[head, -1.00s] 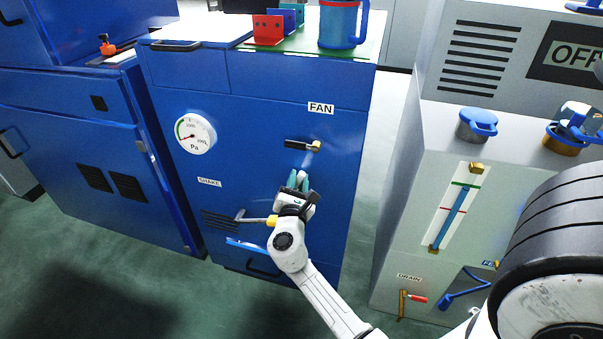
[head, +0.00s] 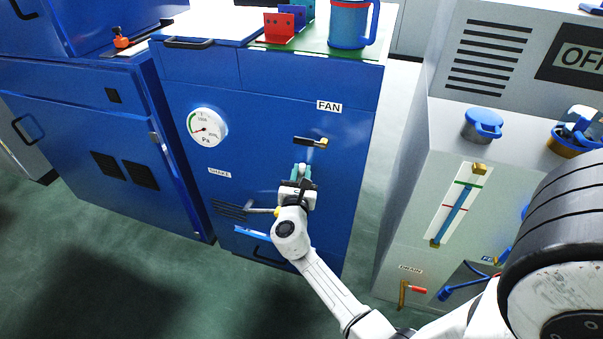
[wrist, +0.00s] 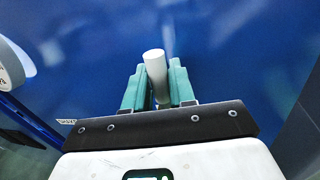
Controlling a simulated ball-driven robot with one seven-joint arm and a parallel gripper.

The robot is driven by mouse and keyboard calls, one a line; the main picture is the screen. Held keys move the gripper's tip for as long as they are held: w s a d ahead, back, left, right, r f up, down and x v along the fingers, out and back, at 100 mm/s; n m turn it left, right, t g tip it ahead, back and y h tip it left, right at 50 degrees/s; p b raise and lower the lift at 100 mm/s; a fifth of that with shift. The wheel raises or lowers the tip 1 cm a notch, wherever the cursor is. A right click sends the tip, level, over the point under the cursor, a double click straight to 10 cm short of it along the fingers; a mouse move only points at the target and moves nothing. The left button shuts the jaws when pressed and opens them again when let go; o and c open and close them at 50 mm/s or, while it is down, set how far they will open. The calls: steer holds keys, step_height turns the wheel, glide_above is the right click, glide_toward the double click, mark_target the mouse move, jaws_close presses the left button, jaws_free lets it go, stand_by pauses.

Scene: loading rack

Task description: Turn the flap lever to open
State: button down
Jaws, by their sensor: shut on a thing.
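My gripper (head: 302,173) is at the front of the blue cabinet (head: 275,95), below the black FAN handle (head: 308,140) with its brass pivot. In the wrist view, my teal fingers (wrist: 158,88) are shut on a pale round rod (wrist: 154,63) that stands out between them. The rod's pale tip also shows in the head view (head: 302,167). I see no readable flap label, so I cannot tell whether this rod is the flap lever. Its base is hidden by my fingers.
A grey lever with a yellow end (head: 262,210) sits close to the left of my wrist. A pressure gauge (head: 207,127) is at upper left. A grey machine (head: 410,200) with a DRAIN handle (head: 415,289) stands to the right, across a floor gap.

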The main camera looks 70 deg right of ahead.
steer(key=c, duration=1.1)
jaws_free()
steer(key=v, duration=1.1)
steer(key=shift+f, duration=0.1)
steer(key=shift+d, duration=0.1)
steer(key=s+a+f+m+g+y+p, duration=0.3)
steer(key=s+m+y, duration=0.5)
steer(key=m, duration=0.6)
steer(key=s+a+m+y, duration=0.1)
steer(key=a+m+y, duration=0.1)
steer(key=a, duration=0.4)
steer(key=s+a+m+y+p, duration=0.1)
steer(key=s+a+m+y, duration=0.1)
steer(key=a+y, duration=0.2)
steer(key=s+a+m+g+y, duration=0.1)
steer(key=a+m+y, duration=0.1)
steer(key=a, duration=0.6)
steer(key=shift+s+f+y+p, duration=0.2)
steer(key=shift+s+y+p, duration=0.2)
steer(key=shift+y, duration=0.2)
